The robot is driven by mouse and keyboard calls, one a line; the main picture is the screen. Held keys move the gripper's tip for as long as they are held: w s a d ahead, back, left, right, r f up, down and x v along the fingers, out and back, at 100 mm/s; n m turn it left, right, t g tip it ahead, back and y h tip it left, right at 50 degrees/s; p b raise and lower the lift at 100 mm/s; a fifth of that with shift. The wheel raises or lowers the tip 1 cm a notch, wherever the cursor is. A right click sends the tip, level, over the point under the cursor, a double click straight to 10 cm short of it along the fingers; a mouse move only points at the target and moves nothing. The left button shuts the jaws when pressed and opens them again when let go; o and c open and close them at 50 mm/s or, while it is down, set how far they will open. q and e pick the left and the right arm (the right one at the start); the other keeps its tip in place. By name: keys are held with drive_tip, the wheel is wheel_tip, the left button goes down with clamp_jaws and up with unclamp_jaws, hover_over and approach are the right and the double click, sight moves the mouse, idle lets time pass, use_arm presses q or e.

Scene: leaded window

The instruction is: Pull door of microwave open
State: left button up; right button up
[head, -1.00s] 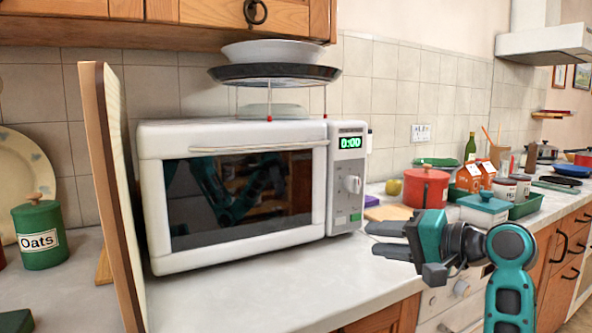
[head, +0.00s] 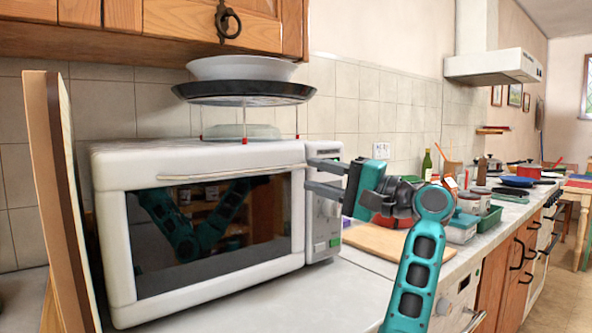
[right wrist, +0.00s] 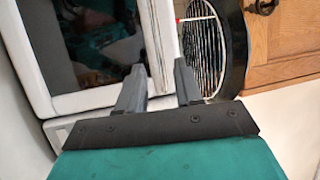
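The white microwave (head: 325,262) stands on the counter, its dark-glass door (head: 215,225) shut. A pale bar handle (head: 230,180) runs along the top of the door. My right gripper (head: 308,174) is open at the upper right of the microwave, fingers pointing left toward the handle's right end and partly covering the control panel. In the right wrist view the open fingers (right wrist: 159,70) reach toward the white upper edge of the door (right wrist: 150,35); nothing is gripped, and contact cannot be told. My left gripper is not in view; the glass reflects an arm.
A rack with a dark tray (head: 243,92) and a white bowl (head: 240,68) stands on top of the microwave. A wooden board (head: 60,200) stands upright at its left. A chopping board (head: 385,243) and several containers lie right. A wooden cupboard (head: 180,18) hangs above.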

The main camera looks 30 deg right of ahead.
sight(292, 168)
drive_tip(key=x, duration=0.5)
drive_tip(key=shift+a, duration=0.1)
clamp_jaws()
idle(1.3)
